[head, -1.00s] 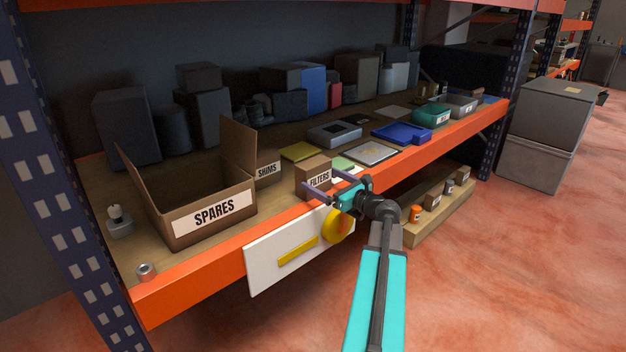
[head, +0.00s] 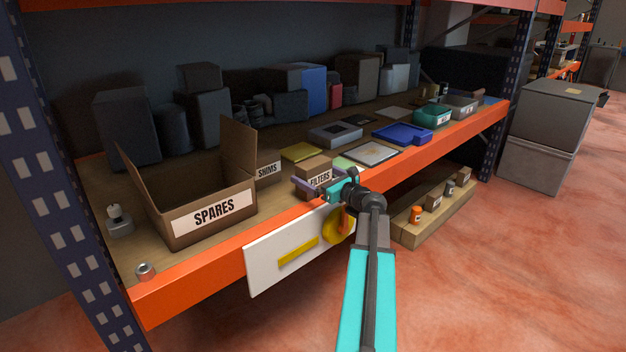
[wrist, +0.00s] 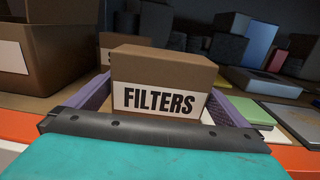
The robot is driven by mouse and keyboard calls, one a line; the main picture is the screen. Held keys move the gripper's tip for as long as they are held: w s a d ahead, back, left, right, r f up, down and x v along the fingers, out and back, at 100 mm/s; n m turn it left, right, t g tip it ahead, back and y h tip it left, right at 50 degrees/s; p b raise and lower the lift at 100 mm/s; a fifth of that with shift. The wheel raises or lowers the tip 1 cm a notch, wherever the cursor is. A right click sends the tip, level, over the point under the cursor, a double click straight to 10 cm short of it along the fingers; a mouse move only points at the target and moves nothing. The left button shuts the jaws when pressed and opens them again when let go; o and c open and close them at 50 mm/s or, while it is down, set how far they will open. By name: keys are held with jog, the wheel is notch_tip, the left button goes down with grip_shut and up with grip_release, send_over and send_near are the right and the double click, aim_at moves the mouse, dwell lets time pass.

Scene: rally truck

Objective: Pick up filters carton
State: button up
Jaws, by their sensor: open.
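The filters carton (head: 316,167) is a small brown box with a white FILTERS label, standing upright near the front edge of the shelf. In the wrist view the carton (wrist: 163,80) sits in the middle, label facing me. My gripper (head: 312,186) is open at the carton's front. In the wrist view its purple fingers (wrist: 160,98) lie one on each side of the carton's lower part. I cannot tell whether either finger touches it. The carton's bottom is hidden behind my gripper.
The open SPARES box (head: 213,213) stands to the left and the SHIMS carton (head: 267,168) just behind left. A clipboard (head: 372,153) and a blue tray (head: 402,133) lie to the right. The orange shelf beam (head: 190,291) runs along the front, with a white panel (head: 262,265) below.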

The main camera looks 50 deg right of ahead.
aim_at(320, 167)
jog(key=c, duration=0.9)
jog(key=shift+c, duration=0.4)
jog(key=shift+r, duration=0.1)
jog(key=shift+r+p, duration=0.5)
jog(key=shift+r, duration=1)
jog(key=shift+s+a+r, duration=0.1)
jog(key=shift+s+r, duration=0.05)
jog(key=shift+r, duration=0.2)
jog(key=s+a+b, duration=0.4)
jog(key=s+a, duration=0.2)
jog(key=s, duration=0.5)
jog(key=shift+s+r, duration=0.25)
